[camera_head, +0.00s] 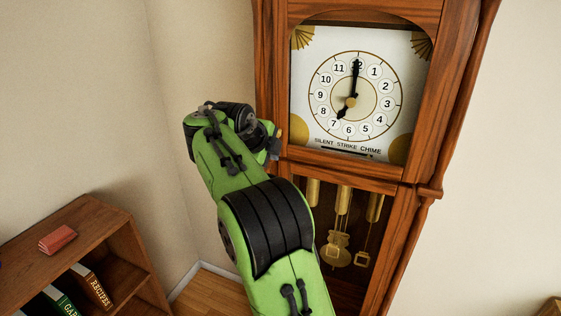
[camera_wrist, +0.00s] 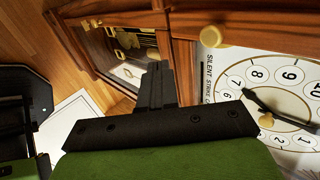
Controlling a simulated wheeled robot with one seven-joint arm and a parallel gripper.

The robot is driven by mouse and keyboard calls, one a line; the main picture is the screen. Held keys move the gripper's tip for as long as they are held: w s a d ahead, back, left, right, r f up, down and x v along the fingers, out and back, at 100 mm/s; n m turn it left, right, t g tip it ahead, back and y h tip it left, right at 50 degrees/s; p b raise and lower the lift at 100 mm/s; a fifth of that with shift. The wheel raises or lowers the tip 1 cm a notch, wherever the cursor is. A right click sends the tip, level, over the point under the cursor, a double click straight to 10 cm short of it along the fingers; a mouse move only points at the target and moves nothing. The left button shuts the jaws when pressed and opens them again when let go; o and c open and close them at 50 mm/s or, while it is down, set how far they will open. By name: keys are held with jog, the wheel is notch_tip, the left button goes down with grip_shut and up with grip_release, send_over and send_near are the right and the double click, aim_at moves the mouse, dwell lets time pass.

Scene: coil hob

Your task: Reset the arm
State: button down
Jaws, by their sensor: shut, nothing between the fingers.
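My arm in green and black reaches up from the bottom of the head view, bent in front of the left side of a tall wooden clock (camera_head: 412,170). My gripper (camera_head: 272,143) is at the clock's left edge, lower left of the white dial (camera_head: 320,140); its fingers are small and partly hidden there. In the wrist view my gripper (camera_wrist: 157,72) shows as black fingers shut together and empty. The dial (camera_wrist: 240,68) lies to their right. The black clock hands (camera_head: 354,80) point to 12 and about 7.
Below the dial, brass weights and a pendulum (camera_head: 336,250) hang in the clock case, partly behind my arm. A wooden bookshelf (camera_head: 125,235) with several books and a red object (camera_head: 57,239) on top stands at the left. Bare wall lies between bookshelf and clock.

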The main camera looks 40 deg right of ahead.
jog(key=v, duration=0.6)
jog(key=s+a+f+n+t+y+b, duration=0.3)
jog(key=s+a+n, duration=0.4)
jog(key=s+n, duration=0.7)
jog(key=s+a+f+n+g+y, duration=0.1)
jog(key=s+a+f+n+y, duration=0.1)
jog(key=s+a+f+n, duration=0.3)
jog(key=s+a+f+n+g+y, duration=0.1)
jog(key=s+a+f+n+y, duration=0.2)
jog(key=s+a+f+n, duration=0.3)
jog(key=s+f+n, duration=0.2)
jog(key=s+n, duration=0.2)
jog(key=n, duration=0.1)
jog(key=shift+f, duration=0.2)
jog(key=shift+s, duration=0.1)
